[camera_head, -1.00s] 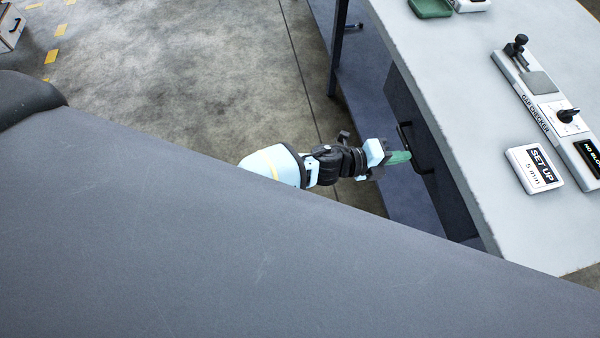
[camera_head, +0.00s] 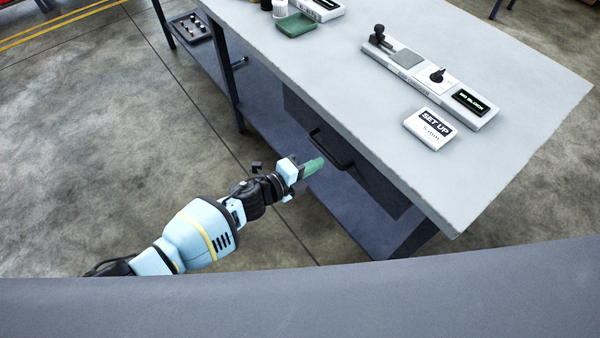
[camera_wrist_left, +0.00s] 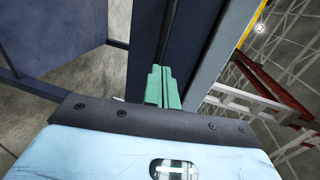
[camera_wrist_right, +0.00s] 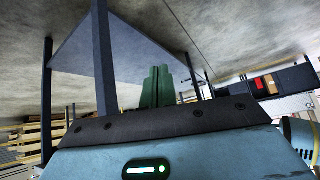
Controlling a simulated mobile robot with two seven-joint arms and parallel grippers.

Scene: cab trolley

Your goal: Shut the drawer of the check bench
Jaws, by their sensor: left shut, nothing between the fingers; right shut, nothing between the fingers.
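The check bench (camera_head: 520,110) has a light grey top. Its dark drawer (camera_head: 378,186) sits under the top's edge, with a black bar handle (camera_head: 345,163). No drawer interior shows; I cannot tell whether a small gap remains.
On the bench top are a gauge unit (camera_head: 408,60), a "SET UP 5 min" sign (camera_head: 430,128) and a green tray (camera_head: 295,25). A lower shelf (camera_head: 345,205) and bench leg (camera_head: 228,80) lie beneath. The floor left of the bench is clear.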

